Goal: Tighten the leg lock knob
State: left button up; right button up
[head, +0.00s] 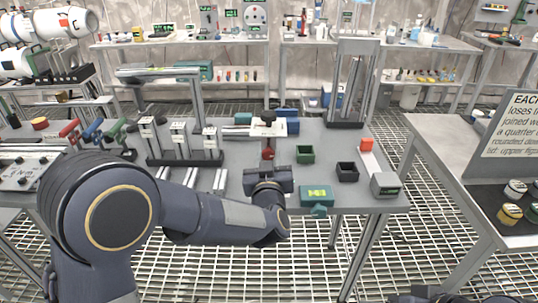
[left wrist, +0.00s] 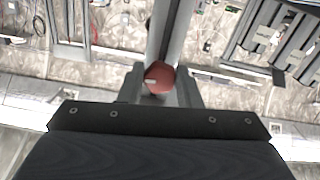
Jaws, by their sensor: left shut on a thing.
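The red knob (head: 267,154) is on the front of a small stand with a white block (head: 268,128) and a dark top, on the grey workbench (head: 235,193). I take this red knob to be the leg lock knob. My left gripper (head: 268,170) reaches it from the front. In the left wrist view the round red knob (left wrist: 159,77), with a pale mark on its face, sits between the two fingers of the left gripper (left wrist: 163,88), which is shut on it. A grey post runs behind the knob. My right gripper cannot be made out in either view.
A green box (head: 316,195) lies right of my left gripper. Another table with a sign (head: 515,125) is at the right.

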pick_arm(q)
jog(key=shift+m, duration=0.6)
jog(key=o, duration=1)
jog(key=s, duration=0.8)
jog(key=shift+w, duration=0.1)
